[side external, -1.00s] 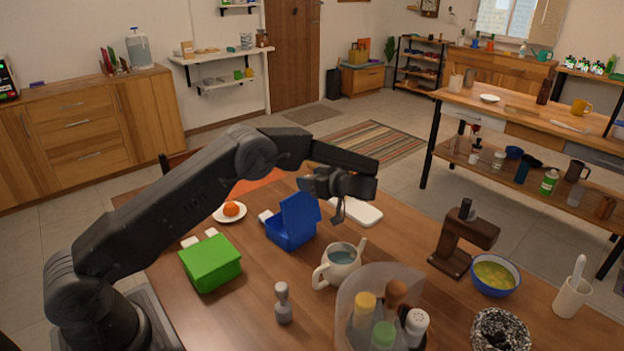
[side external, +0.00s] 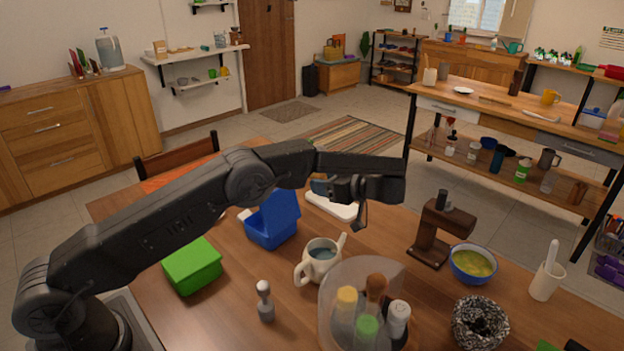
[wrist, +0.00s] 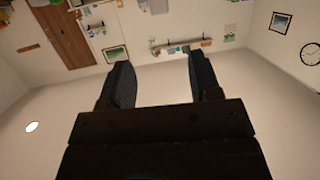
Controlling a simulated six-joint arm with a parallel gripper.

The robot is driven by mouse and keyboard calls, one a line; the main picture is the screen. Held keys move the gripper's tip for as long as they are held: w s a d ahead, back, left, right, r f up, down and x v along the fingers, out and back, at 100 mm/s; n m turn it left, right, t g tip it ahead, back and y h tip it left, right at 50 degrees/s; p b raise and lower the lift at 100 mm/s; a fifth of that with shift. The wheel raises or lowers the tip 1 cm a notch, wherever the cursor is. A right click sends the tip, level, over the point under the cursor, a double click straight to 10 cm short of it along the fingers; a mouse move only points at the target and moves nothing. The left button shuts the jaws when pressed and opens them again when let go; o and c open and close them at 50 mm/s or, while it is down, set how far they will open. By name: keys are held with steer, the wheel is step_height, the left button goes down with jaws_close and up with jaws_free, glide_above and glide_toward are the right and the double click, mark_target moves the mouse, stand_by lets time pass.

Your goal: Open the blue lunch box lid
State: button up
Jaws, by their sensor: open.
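The blue lunch box (side external: 270,230) sits on the wooden table in the side external view. Its lid (side external: 284,207) stands raised and tilted, so the box is open; its inside is hard to see. My gripper (side external: 350,205) is above and to the right of the lunch box, apart from the lid. In the wrist view my gripper (wrist: 160,72) has its two fingers spread with nothing between them. That view faces the wall and ceiling, and the lunch box is not in it.
A green box (side external: 193,267) is left of the lunch box. A cream mug (side external: 318,262) and a clear spice holder (side external: 362,300) stand in front. A white object (side external: 330,205) lies behind, partly hidden by my gripper. A brown stand (side external: 438,230) is at right.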

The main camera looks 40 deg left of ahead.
steer(key=shift+d+r, duration=0.15)
steer(key=shift+d, duration=0.35)
